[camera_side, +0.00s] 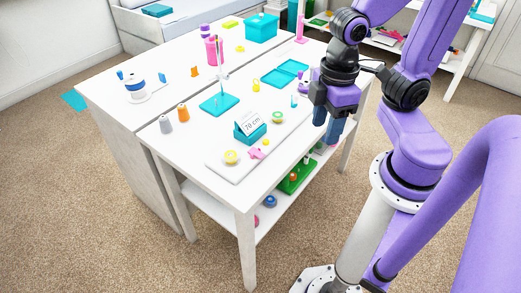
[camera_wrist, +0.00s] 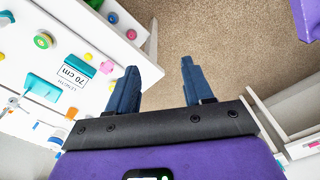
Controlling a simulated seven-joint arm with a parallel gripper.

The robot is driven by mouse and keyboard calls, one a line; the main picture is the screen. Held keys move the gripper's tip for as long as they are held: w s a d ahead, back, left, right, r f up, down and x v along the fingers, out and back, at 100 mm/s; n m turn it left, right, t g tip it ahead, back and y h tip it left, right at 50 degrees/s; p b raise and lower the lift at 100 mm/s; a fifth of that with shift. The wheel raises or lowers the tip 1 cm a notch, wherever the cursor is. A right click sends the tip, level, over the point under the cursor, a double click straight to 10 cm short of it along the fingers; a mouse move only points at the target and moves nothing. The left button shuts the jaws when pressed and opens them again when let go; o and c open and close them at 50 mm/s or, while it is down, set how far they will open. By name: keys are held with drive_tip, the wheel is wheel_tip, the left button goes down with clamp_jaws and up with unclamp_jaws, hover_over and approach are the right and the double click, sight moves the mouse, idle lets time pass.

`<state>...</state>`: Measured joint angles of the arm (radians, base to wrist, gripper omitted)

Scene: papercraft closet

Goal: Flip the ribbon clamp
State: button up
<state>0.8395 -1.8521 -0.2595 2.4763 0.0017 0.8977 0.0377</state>
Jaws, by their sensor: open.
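A small pink piece (camera_side: 256,153), which looks like the ribbon clamp, sits on a pale board (camera_side: 228,174) at the near edge of the white table. I cannot be sure of its exact shape or which way it is turned. My gripper (camera_side: 339,134) hangs beyond the table's right edge, open and empty, apart from the pink piece. Its two blue fingers are spread over the floor in the wrist view (camera_wrist: 160,66).
A second roll (camera_side: 278,118) lies at the board's far end. A lower shelf (camera_side: 214,205) holds a green tray (camera_side: 297,177).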

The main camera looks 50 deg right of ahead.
drive_tip(key=w+f+m, duration=0.1)
drive_tip(key=w+m, duration=0.5)
drive_tip(key=w, duration=0.4)
drive_tip(key=m, duration=0.5)
approach(262, 156)
wheel_tip(262, 156, down, 7)
drive_tip(key=shift+w+a+f, duration=0.1)
drive_tip(key=shift+f, duration=0.05)
